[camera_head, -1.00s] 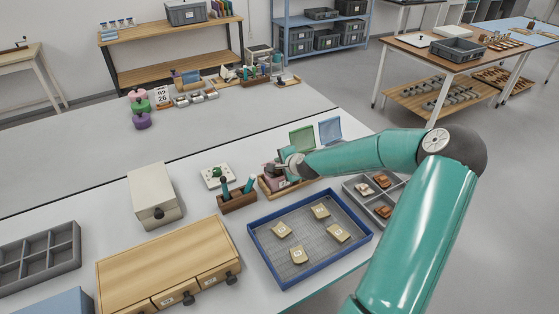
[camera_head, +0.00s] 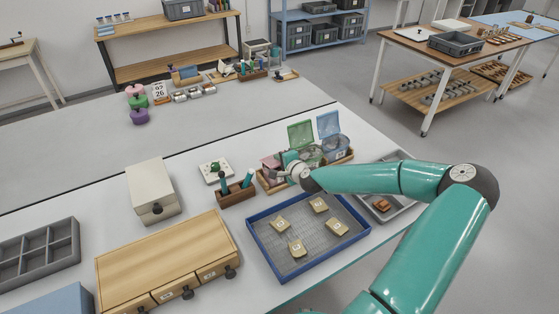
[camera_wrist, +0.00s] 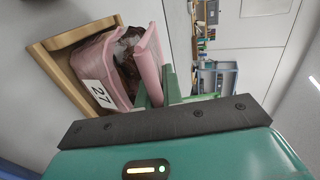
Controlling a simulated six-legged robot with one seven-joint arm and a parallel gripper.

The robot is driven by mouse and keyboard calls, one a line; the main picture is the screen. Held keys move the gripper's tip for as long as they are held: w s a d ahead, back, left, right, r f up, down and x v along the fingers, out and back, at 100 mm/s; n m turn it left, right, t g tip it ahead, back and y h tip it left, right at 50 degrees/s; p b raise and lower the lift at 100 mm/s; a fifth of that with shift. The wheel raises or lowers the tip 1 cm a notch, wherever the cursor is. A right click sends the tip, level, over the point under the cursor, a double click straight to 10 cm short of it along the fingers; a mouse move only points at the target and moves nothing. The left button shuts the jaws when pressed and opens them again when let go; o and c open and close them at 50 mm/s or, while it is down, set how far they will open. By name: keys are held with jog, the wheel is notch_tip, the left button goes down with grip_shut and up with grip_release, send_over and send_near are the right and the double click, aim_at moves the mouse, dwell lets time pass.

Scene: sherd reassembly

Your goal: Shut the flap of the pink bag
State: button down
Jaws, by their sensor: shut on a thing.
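The pink bag (camera_wrist: 97,82) bears a white label reading 27 and sits in a wooden holder (camera_wrist: 58,55). Its flap (camera_wrist: 150,58) stands partly open, with a gap between it and the bag's body, and dark contents show inside. My gripper (camera_wrist: 157,92) is shut on the flap near its edge, with the green fingers on either side of it. In the head view the pink bag (camera_head: 269,164) is at the left end of the holder, partly hidden by my gripper (camera_head: 286,165).
A green bag (camera_head: 301,137) and a blue bag (camera_head: 328,125) stand right of the pink one, flaps raised. A blue-rimmed tray (camera_head: 262,262) lies in front, a wooden pen box (camera_head: 236,193) to the left, and a grey compartment tray (camera_head: 402,206) to the right under my arm.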

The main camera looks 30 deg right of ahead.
jog(key=c, duration=1.6)
grip_release()
jog(key=shift+c, duration=0.2)
jog(key=shift+r, duration=0.1)
